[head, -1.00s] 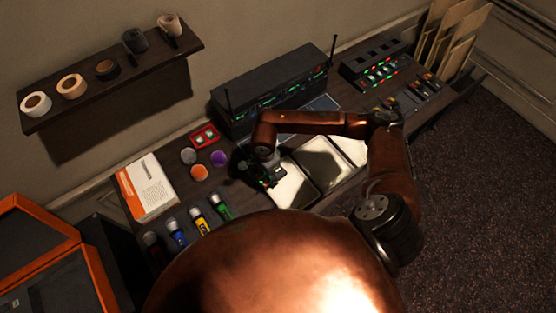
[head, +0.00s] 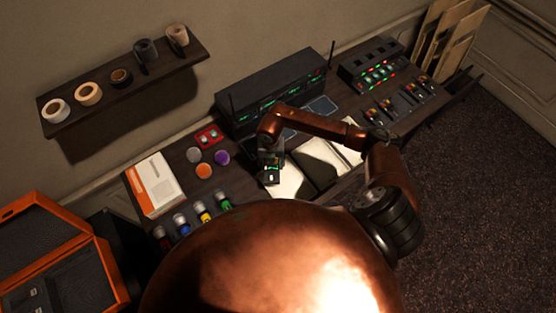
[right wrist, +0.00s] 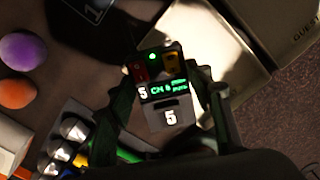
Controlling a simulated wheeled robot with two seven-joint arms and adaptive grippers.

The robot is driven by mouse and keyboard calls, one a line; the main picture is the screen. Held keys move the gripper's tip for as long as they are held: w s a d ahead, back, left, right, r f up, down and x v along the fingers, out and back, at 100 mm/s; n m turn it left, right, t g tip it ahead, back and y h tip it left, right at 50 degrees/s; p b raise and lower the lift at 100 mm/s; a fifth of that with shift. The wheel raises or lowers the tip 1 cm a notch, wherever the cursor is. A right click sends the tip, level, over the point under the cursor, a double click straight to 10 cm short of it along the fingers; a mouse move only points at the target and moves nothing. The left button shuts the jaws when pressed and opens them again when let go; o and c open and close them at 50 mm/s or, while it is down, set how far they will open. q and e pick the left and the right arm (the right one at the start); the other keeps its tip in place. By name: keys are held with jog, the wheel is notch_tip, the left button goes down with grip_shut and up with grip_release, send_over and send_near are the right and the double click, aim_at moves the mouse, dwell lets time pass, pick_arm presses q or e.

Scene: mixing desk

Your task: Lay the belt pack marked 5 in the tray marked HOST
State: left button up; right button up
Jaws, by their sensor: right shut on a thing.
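The belt pack marked 5 (right wrist: 163,85) is dark with a green lit display, red and yellow parts on top and a pale label reading 5. My right gripper (right wrist: 160,95) is shut on it, one finger on each side. In the head view my right gripper (head: 270,158) holds the pack (head: 271,177) by the left edge of the leftmost cream tray (head: 290,185). Another tray (head: 318,155) lies to its right. A tray marked GUEST (right wrist: 285,25) shows in the right wrist view. I cannot read HOST on any tray. My left gripper is not in view.
Purple (head: 222,158) and orange (head: 203,170) round pieces and a row of colored-banded cylinders (head: 202,211) lie left of the pack. A black rack unit (head: 275,95) stands behind. An orange-and-white box (head: 157,185) is at the left.

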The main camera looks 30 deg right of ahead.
aim_at(278, 167)
jog(key=m+p, duration=0.1)
jog(key=m, duration=0.2)
jog(key=d+m, duration=0.1)
jog(key=m, duration=0.2)
jog(key=shift+s+d+r+m+p, duration=0.1)
jog(key=shift+d+r+m+p, duration=0.1)
jog(key=shift+m+p, duration=0.15)
jog(key=m, duration=0.2)
jog(key=d+m+p, duration=0.1)
jog(key=m, duration=0.1)
jog(key=shift+s+f, duration=0.15)
jog(key=shift+f, duration=0.1)
jog(key=shift+m, duration=0.25)
jog(key=shift+f+b, duration=1.9)
jog(key=shift+f, duration=0.35)
jog(key=shift+f+b, duration=0.65)
jog(key=shift+f, duration=0.45)
jog(key=shift+d+r+p, duration=0.1)
jog(key=shift+p, duration=0.2)
jog(key=shift+f+b, duration=0.35)
jog(key=shift+f, duration=0.3)
jog(key=o, duration=1.3)
